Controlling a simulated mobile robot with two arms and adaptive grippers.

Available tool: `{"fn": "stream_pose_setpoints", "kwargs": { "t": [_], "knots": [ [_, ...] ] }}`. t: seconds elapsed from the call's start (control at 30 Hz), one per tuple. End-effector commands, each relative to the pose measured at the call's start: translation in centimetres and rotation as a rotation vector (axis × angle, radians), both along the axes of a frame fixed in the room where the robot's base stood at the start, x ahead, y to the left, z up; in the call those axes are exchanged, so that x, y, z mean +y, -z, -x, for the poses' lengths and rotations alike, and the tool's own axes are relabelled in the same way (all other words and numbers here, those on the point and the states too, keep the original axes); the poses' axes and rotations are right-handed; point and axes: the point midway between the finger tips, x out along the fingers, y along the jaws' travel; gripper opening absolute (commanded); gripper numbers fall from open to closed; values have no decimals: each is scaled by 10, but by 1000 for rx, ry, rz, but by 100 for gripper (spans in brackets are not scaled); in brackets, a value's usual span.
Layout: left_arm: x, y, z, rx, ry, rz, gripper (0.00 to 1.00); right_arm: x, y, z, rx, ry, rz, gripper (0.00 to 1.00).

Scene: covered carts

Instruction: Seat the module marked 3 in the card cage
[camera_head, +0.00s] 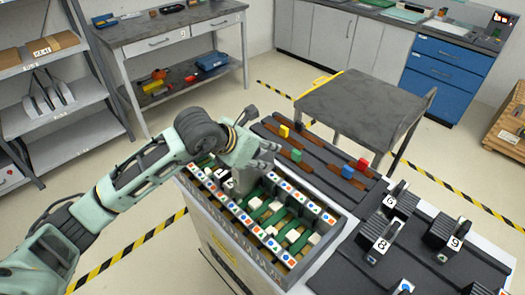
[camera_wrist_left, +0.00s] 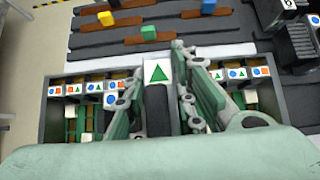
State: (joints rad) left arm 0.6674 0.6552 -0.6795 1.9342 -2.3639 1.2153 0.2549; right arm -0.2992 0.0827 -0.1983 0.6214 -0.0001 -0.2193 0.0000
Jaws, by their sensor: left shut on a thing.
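My left gripper (camera_head: 266,155) is over the back part of the card cage (camera_head: 334,240), shut on a grey module (camera_head: 243,181). In the left wrist view the module's dark handle (camera_wrist_left: 157,108) is between the fingers, and its white face bears a green triangle. No number 3 shows on it. The module's lower part is hidden, so I cannot tell how deep it is in the cage. The cage has rows of labels with coloured shapes, green boards and white blocks. Modules marked 6 (camera_head: 388,203), 8 (camera_head: 382,246) and 9 (camera_head: 454,243) stand on a dark mat at the right.
Behind the cage lies a dark grooved board (camera_head: 325,165) with brown strips and yellow, green, blue and red blocks. A grey cart (camera_head: 365,108) stands behind it. Shelves (camera_head: 52,105) and a workbench (camera_head: 175,30) are at the left and back. Floor is open between.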

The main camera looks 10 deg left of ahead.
Motion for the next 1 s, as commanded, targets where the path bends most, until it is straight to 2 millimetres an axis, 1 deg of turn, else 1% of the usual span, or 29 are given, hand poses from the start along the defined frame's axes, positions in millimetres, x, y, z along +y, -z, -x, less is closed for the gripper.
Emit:
{"fn": "stream_pose_setpoints", "kwargs": {
  "t": [0.03,0.1,0.3,0.4,1.0],
  "knots": [
    [0,9,0,-3,0,0,0,-1,10,0,0,0,1,46],
    [0,16,0,-3,0,0,0,-1,17,0,0,0,2,46],
    [0,34,-1,-3,0,0,0,-1,33,0,1,0,1,46],
    [0,38,-1,-3,0,0,0,-1,38,0,1,0,1,46],
    [0,39,-1,-3,0,0,0,7,39,2,3,-1,-8,46]
  ]
}}
